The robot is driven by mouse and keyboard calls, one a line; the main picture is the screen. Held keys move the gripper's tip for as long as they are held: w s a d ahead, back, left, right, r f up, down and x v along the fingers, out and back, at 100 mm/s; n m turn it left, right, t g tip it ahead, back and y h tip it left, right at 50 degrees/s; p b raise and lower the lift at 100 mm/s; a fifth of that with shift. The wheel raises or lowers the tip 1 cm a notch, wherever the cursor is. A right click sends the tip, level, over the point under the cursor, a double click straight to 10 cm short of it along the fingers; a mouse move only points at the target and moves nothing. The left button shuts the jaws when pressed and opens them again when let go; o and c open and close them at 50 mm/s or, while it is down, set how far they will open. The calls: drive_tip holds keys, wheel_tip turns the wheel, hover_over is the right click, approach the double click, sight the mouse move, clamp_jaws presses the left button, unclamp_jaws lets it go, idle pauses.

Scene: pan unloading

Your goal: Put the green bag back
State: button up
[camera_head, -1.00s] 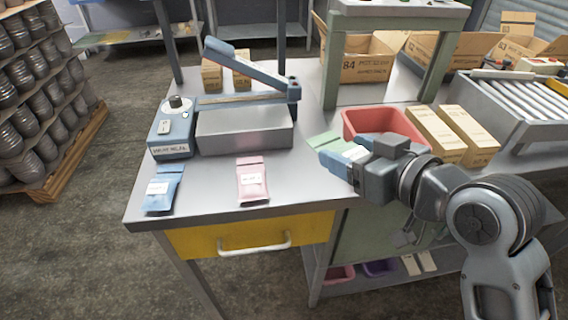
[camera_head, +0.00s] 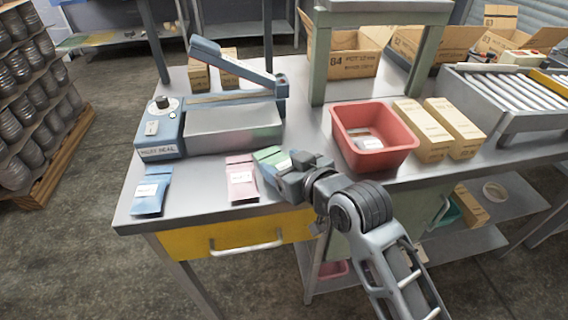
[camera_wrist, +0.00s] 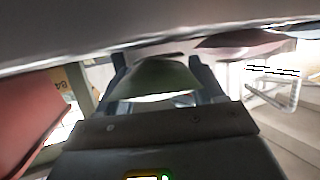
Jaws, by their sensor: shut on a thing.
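My gripper (camera_head: 284,167) is shut on the green bag (camera_head: 268,157), just right of the pink bag (camera_head: 241,184) near the table's front. In the wrist view the green bag (camera_wrist: 160,78) sits between the two fingers. The gripper hides part of the bag in the head view, and I cannot tell whether the bag touches the table. The pink bag and a blue bag (camera_head: 150,194) lie flat in a row on the grey table, each with a white label. The red bin (camera_head: 398,152) stands to the right of my gripper with a pale labelled item (camera_head: 366,140) inside.
A bag sealer (camera_head: 230,128) with a raised blue arm stands behind the bags, its control box (camera_head: 160,138) at left. Two cartons (camera_head: 422,132) stand right of the bin. A green-legged stand (camera_head: 319,75) is behind. The table's front edge is close to the bags.

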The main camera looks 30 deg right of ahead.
drive_tip(key=shift+f, duration=0.2)
drive_tip(key=shift+f+b, duration=0.3)
drive_tip(key=shift+f, duration=0.2)
drive_tip(key=shift+f, duration=0.1)
drive_tip(key=o, duration=0.9)
